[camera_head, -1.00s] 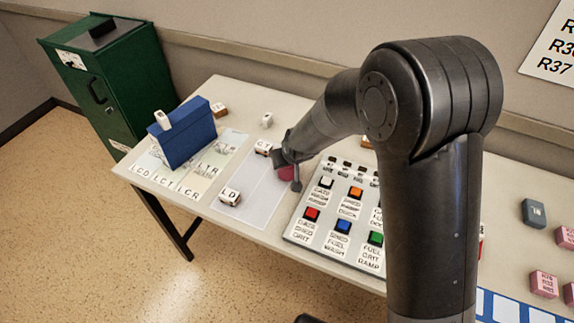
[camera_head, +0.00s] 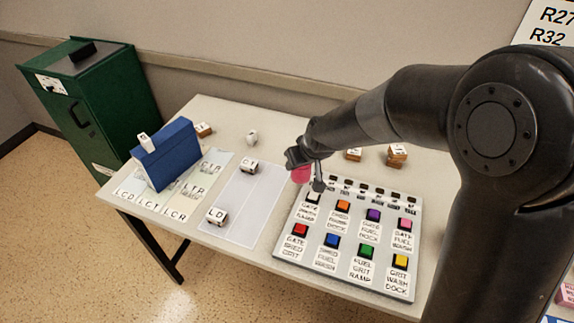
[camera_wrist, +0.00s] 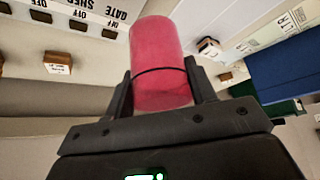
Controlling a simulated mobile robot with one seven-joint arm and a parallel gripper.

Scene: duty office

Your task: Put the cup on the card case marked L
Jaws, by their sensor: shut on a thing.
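My gripper (camera_head: 308,172) is shut on a pink-red cup (camera_head: 299,174), held above the back left corner of the button panel. In the wrist view, the cup (camera_wrist: 157,65) stands between both fingers, with a thin dark line around it. A small wood-and-white block (camera_head: 217,217) with letters that look like "LD" lies at the front of the pale mat. Another lettered block (camera_head: 249,167) lies at the mat's back edge; its letters are not clear. I cannot tell for sure which block is the card case marked L.
The button panel (camera_head: 286,240) with coloured buttons lies right of the mat (camera_head: 236,200). A blue box (camera_head: 168,157) stands on a lettered sheet at left, a small block on top. More blocks (camera_head: 397,156) lie at the back. A green cabinet (camera_head: 100,105) stands beyond the table.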

